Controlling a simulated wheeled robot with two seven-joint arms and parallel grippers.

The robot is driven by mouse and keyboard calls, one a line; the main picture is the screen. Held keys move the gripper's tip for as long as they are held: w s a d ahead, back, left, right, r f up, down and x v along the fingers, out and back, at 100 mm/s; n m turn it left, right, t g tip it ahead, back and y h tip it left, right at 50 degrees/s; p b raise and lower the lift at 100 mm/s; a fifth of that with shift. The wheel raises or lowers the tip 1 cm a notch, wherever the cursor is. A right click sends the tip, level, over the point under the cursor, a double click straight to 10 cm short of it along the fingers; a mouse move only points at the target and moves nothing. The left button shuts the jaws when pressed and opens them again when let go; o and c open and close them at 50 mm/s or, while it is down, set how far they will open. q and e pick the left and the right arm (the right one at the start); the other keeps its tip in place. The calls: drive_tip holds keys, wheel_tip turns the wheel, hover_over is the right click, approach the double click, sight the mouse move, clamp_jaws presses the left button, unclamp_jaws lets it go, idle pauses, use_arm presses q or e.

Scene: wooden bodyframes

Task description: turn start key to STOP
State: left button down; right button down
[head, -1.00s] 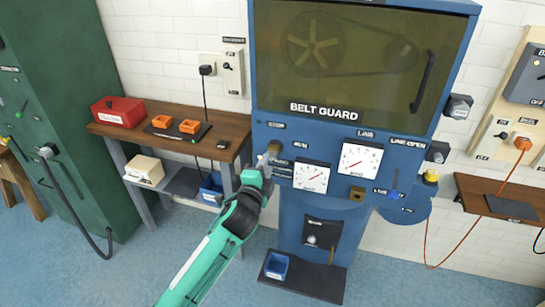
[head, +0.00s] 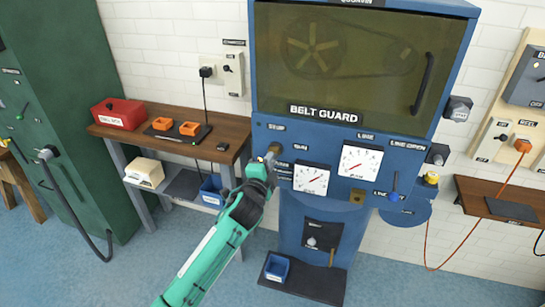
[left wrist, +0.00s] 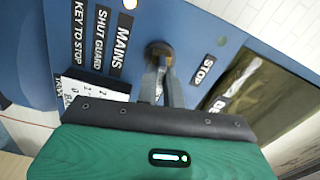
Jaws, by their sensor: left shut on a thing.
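The start key (left wrist: 158,54) sits in a dark round lock on the blue machine panel (left wrist: 215,20). The STOP label (left wrist: 203,70) is right of it in the left wrist view, and the MAINS label (left wrist: 122,45) is on the left. My left gripper (left wrist: 160,88) is shut on the key, and its fingers hide most of the key's handle, so the key's exact angle is unclear. In the head view my left gripper (head: 268,160) is at the key's brass-coloured part (head: 274,149), on the panel's left side. My right gripper is out of view.
The belt guard (head: 360,55) is above the panel. Two white gauges (head: 311,179) (head: 360,161) are right of the key. A wooden bench (head: 225,133) with a red box (head: 118,113) and orange trays is to the left. A blue bin (head: 277,267) stands low in front.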

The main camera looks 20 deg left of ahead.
use_arm(q)
drive_tip(key=shift+n, duration=4.6)
drive_tip(key=n+p, duration=0.2)
drive_tip(key=n, duration=0.4)
drive_tip(key=shift+n, duration=0.3)
drive_tip(key=c, duration=1.5)
unclamp_jaws()
drive_tip(key=shift+o, duration=0.2)
